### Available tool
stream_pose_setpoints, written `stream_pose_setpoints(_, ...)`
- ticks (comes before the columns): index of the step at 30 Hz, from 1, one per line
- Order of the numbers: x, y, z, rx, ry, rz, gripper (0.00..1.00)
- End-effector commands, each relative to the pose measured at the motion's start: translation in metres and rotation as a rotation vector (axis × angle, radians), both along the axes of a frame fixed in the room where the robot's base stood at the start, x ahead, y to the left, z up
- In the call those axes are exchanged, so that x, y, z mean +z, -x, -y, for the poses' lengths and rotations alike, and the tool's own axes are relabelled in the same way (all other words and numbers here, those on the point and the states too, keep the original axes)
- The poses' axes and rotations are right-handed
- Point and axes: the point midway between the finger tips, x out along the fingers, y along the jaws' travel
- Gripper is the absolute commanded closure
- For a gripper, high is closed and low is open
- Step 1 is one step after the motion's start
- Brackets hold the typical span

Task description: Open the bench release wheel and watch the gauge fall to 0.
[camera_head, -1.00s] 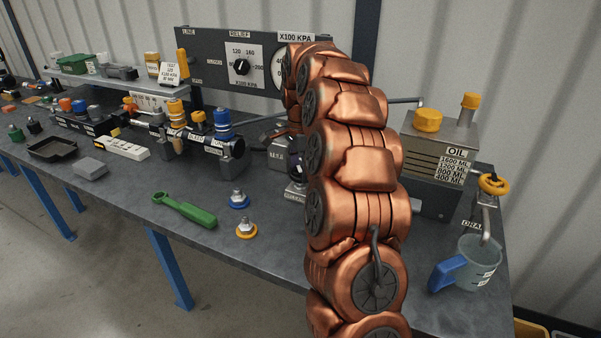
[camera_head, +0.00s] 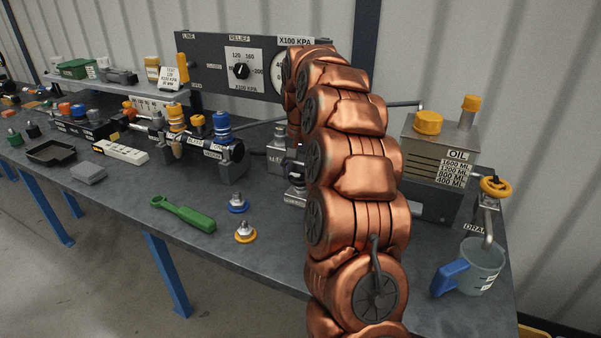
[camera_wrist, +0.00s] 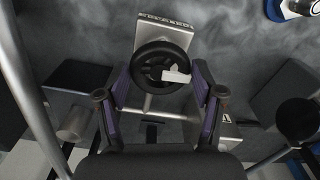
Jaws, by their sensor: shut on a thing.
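The release wheel (camera_wrist: 152,47) is a black round handwheel with a pale tab across its middle, in front of a grey labelled plate (camera_wrist: 165,20) in the wrist view. My gripper (camera_wrist: 162,78) has one purple-padded finger on each side of it and is shut on the wheel. In the head view my copper arm hides the wheel and most of the gripper. The gauge (camera_head: 279,73), marked X100 KPA, is on the dark panel (camera_head: 205,60). My arm covers most of its face, so its needle cannot be read.
Right of my arm stand an oil tank (camera_head: 432,165), a yellow drain handwheel (camera_head: 495,187) and a jug with a blue handle (camera_head: 481,262). A green tool (camera_head: 183,213) and two small couplers (camera_head: 237,203) lie on the bench's front. A coupler manifold (camera_head: 222,150) stands to the left.

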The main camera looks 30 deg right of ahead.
Motion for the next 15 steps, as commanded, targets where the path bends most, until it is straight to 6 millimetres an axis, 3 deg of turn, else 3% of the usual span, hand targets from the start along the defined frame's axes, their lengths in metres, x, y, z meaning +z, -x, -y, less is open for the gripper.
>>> stream_pose_setpoints(15, 0.0012, 0.0001, 0.0008, 0.489, 0.001, 0.001, 0.68)
